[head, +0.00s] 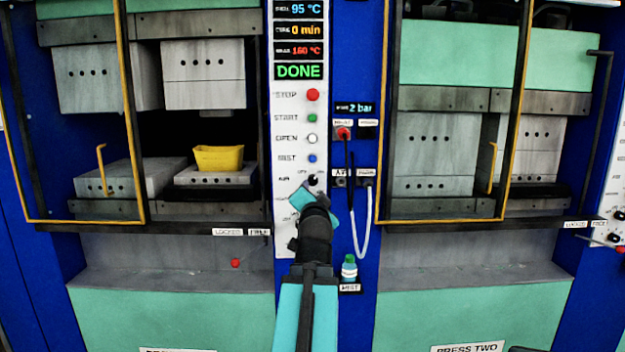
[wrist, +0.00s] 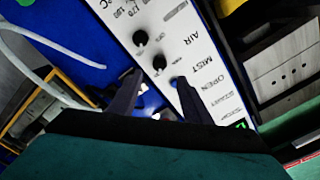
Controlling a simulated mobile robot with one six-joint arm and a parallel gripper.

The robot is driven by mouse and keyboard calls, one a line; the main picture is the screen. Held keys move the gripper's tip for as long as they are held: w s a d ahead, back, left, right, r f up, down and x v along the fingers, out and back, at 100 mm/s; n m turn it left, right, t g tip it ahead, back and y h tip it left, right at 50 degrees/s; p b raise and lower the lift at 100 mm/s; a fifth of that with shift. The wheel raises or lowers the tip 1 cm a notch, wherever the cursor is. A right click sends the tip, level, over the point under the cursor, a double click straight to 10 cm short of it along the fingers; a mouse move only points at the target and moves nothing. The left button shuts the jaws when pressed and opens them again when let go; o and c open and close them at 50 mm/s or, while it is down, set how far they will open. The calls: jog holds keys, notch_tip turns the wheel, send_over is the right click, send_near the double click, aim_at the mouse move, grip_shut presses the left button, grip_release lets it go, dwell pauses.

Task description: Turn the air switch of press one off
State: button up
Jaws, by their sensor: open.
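The white control panel of press one (head: 286,150) stands in the middle of the head view and reads DONE. Its black air switch (head: 313,180) sits beside the AIR label, below the blue MIST button (head: 312,158). My gripper (head: 309,192) is just below the switch in the head view and covers the lower panel. In the wrist view, the panel appears turned over. The air switch (wrist: 159,63) shows beyond and between the spread fingers of my gripper (wrist: 157,90), which is open and empty. I cannot tell which way the switch points.
Another black knob (wrist: 140,38) sits near the air switch. A yellow part (head: 219,158) rests in open press one at left. Press two (head: 435,155) is at right. A white hose (head: 361,225) hangs right of the panel, above a MIST bottle (head: 349,267).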

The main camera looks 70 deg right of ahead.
aim_at(312, 182)
jog(key=shift+p+x, duration=1)
jog(key=shift+p, duration=1.2)
jog(key=shift+d+r+p, duration=0.1)
jog(key=shift+r+p, duration=0.05)
jog(key=shift+p, duration=0.15)
jog(key=shift+w+d+p, duration=0.2)
jog(key=shift+d+p, duration=0.15)
jog(key=shift+p, duration=0.5)
jog(key=shift+w+d+p, duration=0.2)
jog(key=shift+d+p, duration=0.15)
jog(key=shift+p, duration=0.75)
jog(key=d+p, duration=0.1)
jog(key=p, duration=0.2)
jog(key=shift+w+d+p, duration=0.15)
jog(key=shift+p, duration=0.25)
jog(key=shift+p+x, duration=0.35)
jog(key=shift+x, duration=2.35)
jog(key=shift+c, duration=0.4)
jog(key=c, duration=1)
